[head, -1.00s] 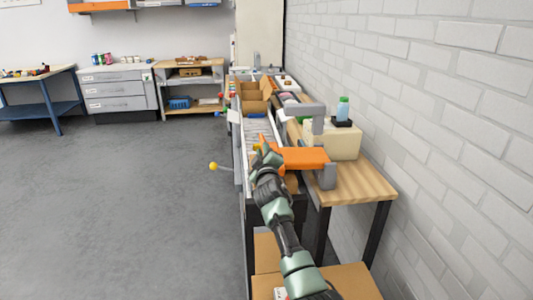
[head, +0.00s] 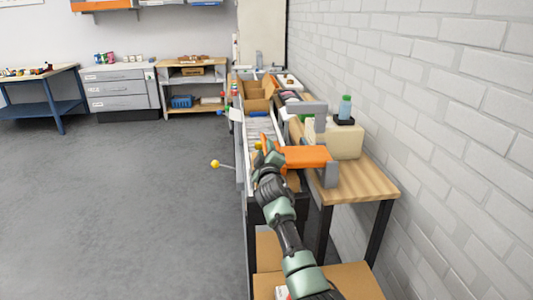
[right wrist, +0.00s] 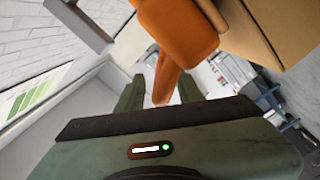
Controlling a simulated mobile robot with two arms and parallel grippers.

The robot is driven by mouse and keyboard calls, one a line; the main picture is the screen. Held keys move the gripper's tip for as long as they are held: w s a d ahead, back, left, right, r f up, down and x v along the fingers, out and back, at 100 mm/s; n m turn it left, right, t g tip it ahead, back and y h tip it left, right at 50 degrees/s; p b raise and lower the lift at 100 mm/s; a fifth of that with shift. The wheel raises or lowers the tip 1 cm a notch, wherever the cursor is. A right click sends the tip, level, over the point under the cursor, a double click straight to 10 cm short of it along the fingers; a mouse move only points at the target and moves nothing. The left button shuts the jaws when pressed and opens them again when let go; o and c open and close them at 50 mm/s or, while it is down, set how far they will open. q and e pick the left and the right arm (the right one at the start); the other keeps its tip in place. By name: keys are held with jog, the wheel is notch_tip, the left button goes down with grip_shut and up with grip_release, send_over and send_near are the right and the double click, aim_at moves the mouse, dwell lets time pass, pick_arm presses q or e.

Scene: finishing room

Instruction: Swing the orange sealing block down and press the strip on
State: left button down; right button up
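The orange sealing block (head: 305,156) hangs on a grey bracket (head: 329,172) at the conveyor's right side, above a brown carton surface (head: 292,182). It fills the upper middle of the right wrist view (right wrist: 180,30), with an orange bar (right wrist: 165,80) running down from it. My right gripper (head: 268,152) is at the block's left end. In the right wrist view its two fingers (right wrist: 158,92) stand apart on either side of the bar, with a gap visible on the left, so it looks open around the bar. I cannot make out the strip. My left gripper is out of view.
An open cardboard box (head: 254,96) sits farther along the conveyor. A wooden side table (head: 362,184) along the wall bears a cream machine body (head: 340,142) and a bottle (head: 345,107). A yellow-knobbed lever (head: 215,164) sticks out left. The floor at left is clear.

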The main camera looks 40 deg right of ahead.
jog(key=v, duration=0.7)
jog(key=shift+s, duration=0.4)
jog(key=shift+a+f, duration=0.1)
jog(key=shift+a, duration=0.05)
